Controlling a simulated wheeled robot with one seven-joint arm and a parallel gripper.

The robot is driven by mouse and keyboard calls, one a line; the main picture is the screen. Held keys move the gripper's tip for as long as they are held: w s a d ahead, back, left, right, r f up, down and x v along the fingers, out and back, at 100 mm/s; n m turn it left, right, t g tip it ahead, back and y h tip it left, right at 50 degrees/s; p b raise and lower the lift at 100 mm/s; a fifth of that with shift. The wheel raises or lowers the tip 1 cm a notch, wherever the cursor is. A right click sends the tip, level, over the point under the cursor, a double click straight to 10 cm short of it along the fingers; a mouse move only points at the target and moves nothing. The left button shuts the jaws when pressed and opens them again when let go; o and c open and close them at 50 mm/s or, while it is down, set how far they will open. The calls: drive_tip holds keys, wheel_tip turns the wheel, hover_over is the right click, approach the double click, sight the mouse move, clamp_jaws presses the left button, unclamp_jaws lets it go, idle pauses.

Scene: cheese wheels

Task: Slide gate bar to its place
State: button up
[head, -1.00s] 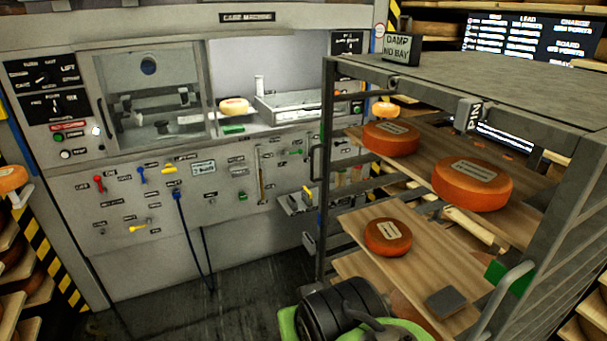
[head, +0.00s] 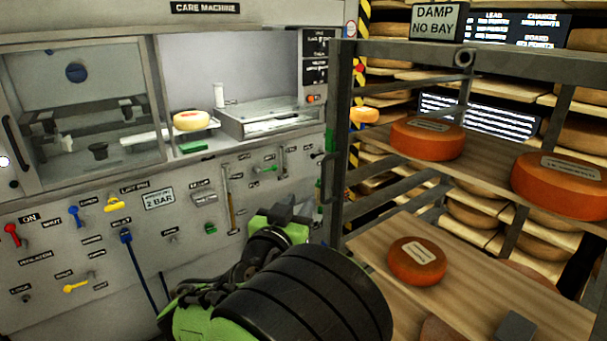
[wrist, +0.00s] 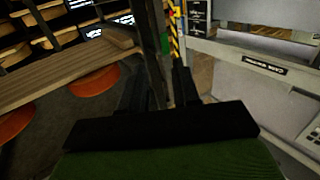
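My gripper (head: 287,211) is in front of the care machine, left of the rack's near dark post (head: 341,130). In the wrist view its two dark fingers (wrist: 158,88) stand apart, with a visible gap and nothing clearly held between them. A dark upright rises beyond the fingers in that view; I cannot tell how near it is. A dark handle-like piece with a green part (head: 328,178) is beside the rack post. I cannot tell which rack piece is the gate bar.
Orange cheese wheels sit on the rack's wooden boards (head: 375,245), including one low wheel (head: 417,261). The care machine's panel (head: 150,245) has several coloured levers and a hanging blue cable. A sign (head: 436,22) reads "DAMP NO BAY".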

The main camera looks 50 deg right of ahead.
sight(323, 173)
drive_tip(key=p+x, duration=0.2)
drive_tip(key=x, duration=0.5)
drive_tip(key=p+x, duration=0.2)
drive_tip(key=x, duration=0.6)
drive_tip(key=shift+s+d+r, duration=0.15)
drive_tip(key=shift+d, duration=0.15)
clamp_jaws()
